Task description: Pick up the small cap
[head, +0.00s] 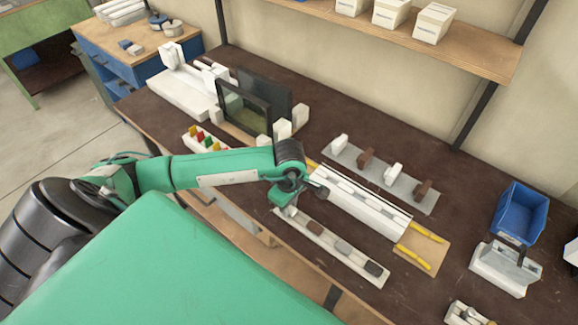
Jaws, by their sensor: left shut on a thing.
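My left gripper (289,211) points down at the left end of a narrow pale strip (330,248) on the dark bench. It is shut on a small pale piece, the small cap, mostly hidden by the fingers. I cannot tell whether the cap touches the strip. My right gripper is not in view.
A long white profile (360,207) lies just behind the strip, near yellow-handled tools (414,258) on a board. A grey plate (405,191) with white and brown blocks is behind. A blue bin (520,213) stands right. A dark screen (243,106) stands behind my left arm.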

